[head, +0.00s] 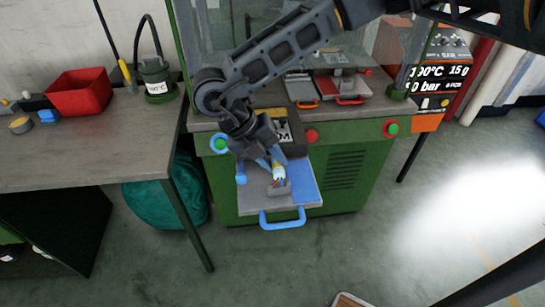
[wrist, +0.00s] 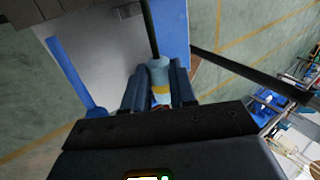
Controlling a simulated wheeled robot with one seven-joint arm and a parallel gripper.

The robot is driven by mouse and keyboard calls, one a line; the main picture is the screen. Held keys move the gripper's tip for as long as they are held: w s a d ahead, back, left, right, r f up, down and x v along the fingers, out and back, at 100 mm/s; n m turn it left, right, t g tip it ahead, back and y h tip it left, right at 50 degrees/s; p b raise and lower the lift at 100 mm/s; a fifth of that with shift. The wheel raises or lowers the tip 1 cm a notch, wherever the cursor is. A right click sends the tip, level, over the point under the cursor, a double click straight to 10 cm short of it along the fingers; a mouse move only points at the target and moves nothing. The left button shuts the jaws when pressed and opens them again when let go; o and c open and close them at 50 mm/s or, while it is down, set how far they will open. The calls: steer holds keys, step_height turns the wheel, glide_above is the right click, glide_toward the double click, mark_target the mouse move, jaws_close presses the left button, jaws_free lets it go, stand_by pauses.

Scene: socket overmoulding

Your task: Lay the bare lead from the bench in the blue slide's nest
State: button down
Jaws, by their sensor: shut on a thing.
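My gripper (wrist: 158,88) is shut on the bare lead, a light blue plug body (wrist: 158,72) with a yellow band and a black cable (wrist: 150,28). In the head view, my gripper (head: 271,163) is over the pulled-out blue slide (head: 304,181), a grey plate with a blue strip and a blue handle (head: 282,219). A small grey block (head: 279,189), perhaps part of the nest, is just below the lead's end. My gripper and the lead hide part of the nest, and I cannot tell whether the lead touches it.
The bench (head: 90,140) on the left holds a red bin (head: 79,92), a green pot (head: 157,80) and small blue parts.

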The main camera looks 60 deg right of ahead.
steer(key=shift+f+b, duration=0.7)
steer(key=shift+f, duration=0.3)
steer(key=c, duration=0.8)
jaws_free()
steer(key=shift+c, duration=0.2)
steer(key=v, duration=0.8)
steer(key=shift+b, duration=0.45)
